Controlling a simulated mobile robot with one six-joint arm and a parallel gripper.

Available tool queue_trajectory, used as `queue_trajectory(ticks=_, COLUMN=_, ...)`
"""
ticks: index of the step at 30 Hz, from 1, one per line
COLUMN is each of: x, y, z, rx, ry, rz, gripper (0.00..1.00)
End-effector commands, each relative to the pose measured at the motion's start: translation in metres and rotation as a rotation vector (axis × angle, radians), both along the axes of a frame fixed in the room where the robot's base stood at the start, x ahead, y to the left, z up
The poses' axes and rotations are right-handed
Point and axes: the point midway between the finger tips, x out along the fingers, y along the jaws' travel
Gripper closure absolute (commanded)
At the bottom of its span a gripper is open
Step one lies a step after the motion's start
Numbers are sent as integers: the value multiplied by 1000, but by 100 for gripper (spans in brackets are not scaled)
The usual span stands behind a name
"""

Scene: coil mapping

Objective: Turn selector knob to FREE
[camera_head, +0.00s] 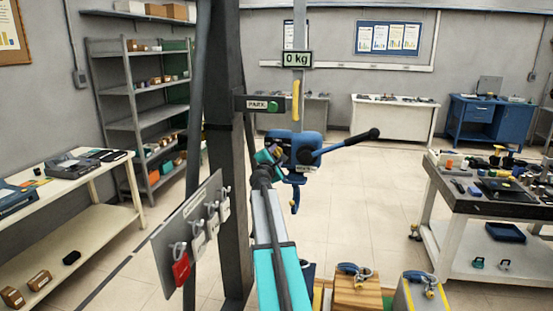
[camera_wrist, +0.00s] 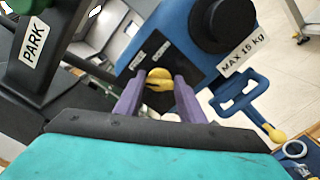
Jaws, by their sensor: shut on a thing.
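The selector knob (camera_wrist: 158,77) is a small yellow knob on a black plate of the blue hoist body (camera_wrist: 178,32). In the wrist view it sits between the purple fingers of my gripper (camera_wrist: 157,86), which is shut on it. Two small white labels (camera_wrist: 150,55) stand on the plate beyond the knob; their words are too small to read, so I cannot tell which one the knob points to. In the head view the blue hoist (camera_head: 305,147) hangs at the centre, and my gripper (camera_head: 270,154) meets its left side; the knob is mostly hidden there.
A black-handled lever (camera_head: 347,142) sticks out right of the hoist. A blue hook (camera_head: 295,198) hangs below. A PARK sign (camera_head: 262,105) on the dark post (camera_head: 230,180) and a 0 kg display (camera_head: 297,59) are above. A tag board (camera_head: 188,235) stands left. Blocks with shackles (camera_head: 355,290) are lower right.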

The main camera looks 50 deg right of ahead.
Motion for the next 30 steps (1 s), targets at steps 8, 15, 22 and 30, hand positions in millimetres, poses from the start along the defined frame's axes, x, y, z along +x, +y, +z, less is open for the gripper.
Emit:
queue_trajectory(ticks=8, x=0, y=0, z=-6, rx=83, ry=-137, rz=0, gripper=86)
queue_trajectory(ticks=15, x=0, y=0, z=-7, rx=165, ry=-267, rz=-1, gripper=86)
queue_trajectory(ticks=22, x=0, y=0, z=-7, rx=236, ry=-379, rz=0, gripper=86)
queue_trajectory(ticks=30, x=-1, y=0, z=-6, rx=288, ry=-461, rz=-1, gripper=86)
